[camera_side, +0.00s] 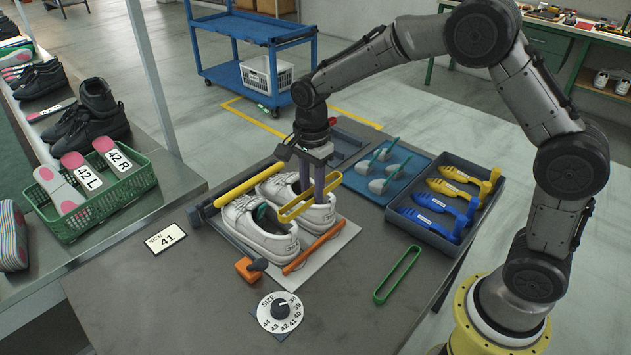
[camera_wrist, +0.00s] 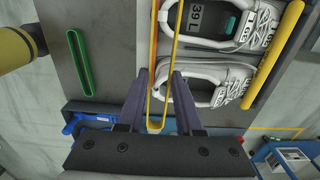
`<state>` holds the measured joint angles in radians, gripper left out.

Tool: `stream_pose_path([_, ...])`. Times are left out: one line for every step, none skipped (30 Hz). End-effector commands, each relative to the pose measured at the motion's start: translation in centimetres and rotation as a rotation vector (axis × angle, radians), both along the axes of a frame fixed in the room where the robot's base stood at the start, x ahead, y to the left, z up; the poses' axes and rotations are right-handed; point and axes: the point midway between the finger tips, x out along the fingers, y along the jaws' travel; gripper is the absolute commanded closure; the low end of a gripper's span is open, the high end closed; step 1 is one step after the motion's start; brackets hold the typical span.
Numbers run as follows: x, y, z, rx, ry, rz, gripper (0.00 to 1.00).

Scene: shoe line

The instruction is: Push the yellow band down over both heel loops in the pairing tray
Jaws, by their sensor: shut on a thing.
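A pair of white shoes, the upper one (camera_wrist: 238,24) and the lower one (camera_wrist: 200,88) in the wrist view, lies side by side in the pairing tray (camera_side: 332,241). My gripper (camera_side: 312,192) is over their heel ends, pointing down, with its fingers (camera_wrist: 160,76) shut on the yellow band (camera_side: 289,214). The band is a long narrow loop and stretches across both heels. In the wrist view the yellow band (camera_wrist: 153,50) runs past the heels, which show between its two strands. The heel loops are too small to make out, so I cannot tell how low the band sits on them.
A green band (camera_side: 398,275) lies on the table at right. A yellow bar (camera_side: 249,184) and an orange bar (camera_side: 314,248) flank the shoes. A bin of yellow and blue shoe trees (camera_side: 437,225), a blue tray (camera_side: 367,186) and a size dial (camera_side: 280,311) stand around.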

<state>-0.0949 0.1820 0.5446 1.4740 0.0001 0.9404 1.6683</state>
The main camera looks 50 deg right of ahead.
Motion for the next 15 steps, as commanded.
stream_pose_path([0.0,0.0,-0.3,0.0,0.002,0.0,1.0])
stream_pose_path([0.0,0.0,-0.5,0.0,0.002,0.0,1.0])
stream_pose_path([-0.1,0.0,-0.7,0.0,0.003,0.0,1.0])
stream_pose_path([-0.1,0.0,-0.9,0.0,0.003,0.0,1.0])
stream_pose_path([-0.1,0.0,-1.1,0.0,0.003,0.0,1.0])
stream_pose_path([-0.1,0.0,-1.3,0.0,0.002,0.0,1.0])
stream_pose_path([0.0,0.0,-1.4,0.0,0.002,0.0,1.0])
stream_pose_path([0.0,0.0,-1.6,0.0,0.002,0.0,1.0])
stream_pose_path([-0.1,0.0,-1.8,0.0,0.002,0.0,1.0])
stream_pose_path([-0.1,0.0,-2.0,0.0,0.002,0.0,1.0])
stream_pose_path([-0.1,0.0,-2.1,0.0,0.002,0.0,1.0])
stream_pose_path([-0.1,0.0,-2.3,0.0,0.002,0.0,1.0])
stream_pose_path([-0.1,0.0,-2.5,0.0,0.001,0.0,1.0])
stream_pose_path([-0.1,0.0,-2.7,0.0,0.001,0.0,1.0])
stream_pose_path([-0.1,0.0,-2.9,0.0,0.002,0.0,1.0])
